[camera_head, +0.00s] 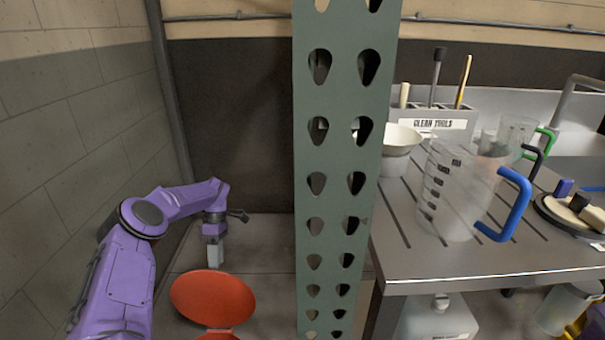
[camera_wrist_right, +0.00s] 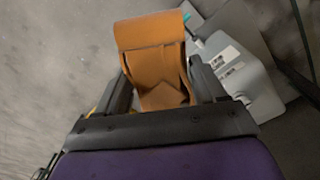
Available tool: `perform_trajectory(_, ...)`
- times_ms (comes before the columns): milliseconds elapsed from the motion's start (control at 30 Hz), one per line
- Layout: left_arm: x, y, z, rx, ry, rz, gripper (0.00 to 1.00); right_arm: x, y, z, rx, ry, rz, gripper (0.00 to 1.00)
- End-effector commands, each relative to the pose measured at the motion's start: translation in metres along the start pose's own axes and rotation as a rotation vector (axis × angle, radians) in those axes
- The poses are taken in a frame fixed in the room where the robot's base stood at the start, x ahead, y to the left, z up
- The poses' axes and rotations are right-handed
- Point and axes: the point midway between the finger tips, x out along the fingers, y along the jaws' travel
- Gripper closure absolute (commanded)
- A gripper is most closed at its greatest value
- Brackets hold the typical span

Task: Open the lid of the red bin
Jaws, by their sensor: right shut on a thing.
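The red lid (camera_head: 212,297) shows in the head view as a round disc low on the left, with a red hinge-like strip below it at the frame's bottom edge. The bin body under it is cut off or hidden. My left gripper (camera_head: 214,256) points down just above and behind the lid's far edge in the picture; contact is not clear. Its fingers show as one narrow grey block, so their opening cannot be told. In the right wrist view, my right gripper (camera_wrist_right: 165,92) is shut on an orange-brown object (camera_wrist_right: 151,31) between its fingers.
A green perforated post (camera_head: 335,200) stands right of the lid. Beyond it, a steel table (camera_head: 480,265) holds a clear jug with a blue handle (camera_head: 450,195) and a tool holder (camera_head: 440,122). A pale container (camera_wrist_right: 245,75) lies right of my right gripper. A brick wall bounds the left.

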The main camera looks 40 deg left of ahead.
Motion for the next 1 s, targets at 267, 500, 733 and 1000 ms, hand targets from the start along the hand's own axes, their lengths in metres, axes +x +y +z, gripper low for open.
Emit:
perform_trajectory(267, -0.063, 0.001, -0.004, -0.009, 0.007, -0.002, 0.63, 0.000, -0.001, 0.000, -0.001, 0.000, 0.000, 0.59)
perform_trajectory(500, -0.079, 0.001, -0.002, -0.003, 0.001, -0.001, 0.63, 0.000, -0.001, 0.000, -0.001, 0.000, 0.000, 0.59)
perform_trajectory(733, -0.080, 0.000, -0.002, -0.001, 0.000, 0.000, 0.63, 0.000, -0.001, 0.000, -0.001, 0.000, 0.000, 0.59)
perform_trajectory(1000, -0.080, 0.000, -0.002, -0.001, 0.000, 0.000, 0.63, 0.000, -0.001, 0.000, -0.001, 0.000, 0.000, 0.59)
